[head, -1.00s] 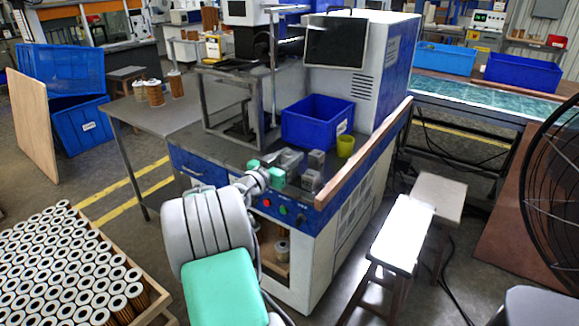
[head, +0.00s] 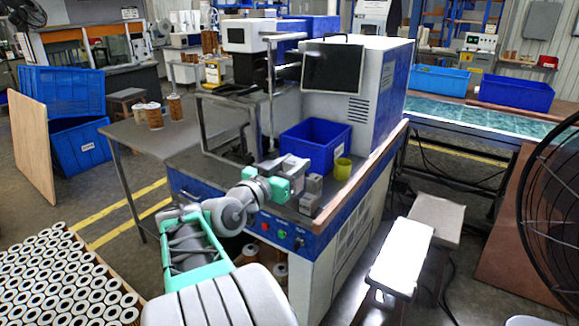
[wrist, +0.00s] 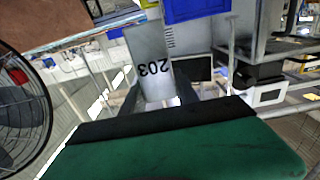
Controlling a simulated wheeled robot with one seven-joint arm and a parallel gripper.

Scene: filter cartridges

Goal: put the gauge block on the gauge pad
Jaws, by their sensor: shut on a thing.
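A wooden strip (head: 350,182) edges the bench's right side. A crate of filter cartridges (head: 65,280) is at lower left.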

